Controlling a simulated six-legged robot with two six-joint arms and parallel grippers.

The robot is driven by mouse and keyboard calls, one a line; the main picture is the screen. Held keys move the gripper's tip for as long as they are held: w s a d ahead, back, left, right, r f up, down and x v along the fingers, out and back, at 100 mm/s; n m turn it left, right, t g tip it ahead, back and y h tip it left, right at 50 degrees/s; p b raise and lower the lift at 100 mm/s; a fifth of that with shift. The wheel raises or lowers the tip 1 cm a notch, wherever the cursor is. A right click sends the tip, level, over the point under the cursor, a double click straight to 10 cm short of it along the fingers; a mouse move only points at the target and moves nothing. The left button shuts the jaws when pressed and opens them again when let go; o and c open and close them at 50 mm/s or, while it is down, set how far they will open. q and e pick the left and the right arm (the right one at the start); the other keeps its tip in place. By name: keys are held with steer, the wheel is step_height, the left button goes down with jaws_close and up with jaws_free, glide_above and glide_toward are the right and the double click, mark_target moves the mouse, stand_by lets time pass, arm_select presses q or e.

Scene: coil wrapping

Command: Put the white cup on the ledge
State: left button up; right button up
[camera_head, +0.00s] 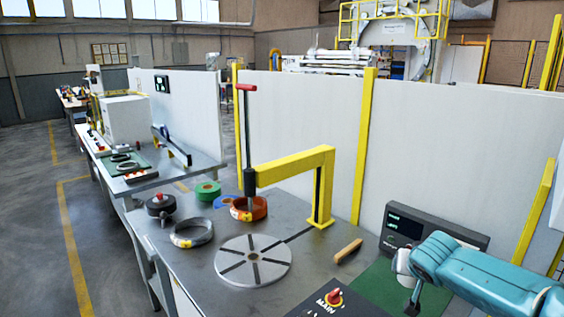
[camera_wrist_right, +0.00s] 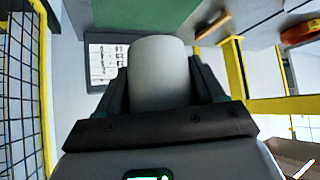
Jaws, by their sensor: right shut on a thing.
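The white cup (camera_wrist_right: 160,72) sits between the two dark fingers of my right gripper (camera_wrist_right: 162,88) in the right wrist view, and the fingers are shut on it. In the head view the cup (camera_head: 402,262) shows as a small pale shape at the end of my teal right arm, in front of the dark control box and above the green mat. My right gripper (camera_head: 410,290) is partly hidden there by the arm. I cannot tell which surface is the ledge. My left gripper is not in view.
A dark control box (camera_head: 432,232) stands by the green mat (camera_head: 376,290). A wooden-handled piece (camera_head: 348,251), a slotted round plate (camera_head: 253,260), a yellow arm stand (camera_head: 320,190) and several coils are on the grey table (camera_head: 190,268). White panels (camera_head: 300,125) rise behind.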

steer(key=s+a+f+n+y, duration=0.1)
steer(key=s+a+f+n, duration=0.15)
steer(key=s+a, duration=0.35)
steer(key=s+a+f+n+y, duration=0.1)
steer(key=s+a+f+y, duration=0.2)
steer(key=s, duration=0.5)
steer(key=shift+h, duration=0.5)
steer(key=f, duration=0.1)
steer(key=a+f, duration=0.1)
steer(key=f, duration=0.1)
steer(key=w+f, duration=0.1)
steer(key=shift+a+f, duration=0.25)
steer(key=shift+a, duration=0.15)
steer(key=shift+s, duration=0.1)
steer(key=shift+s+r, duration=0.1)
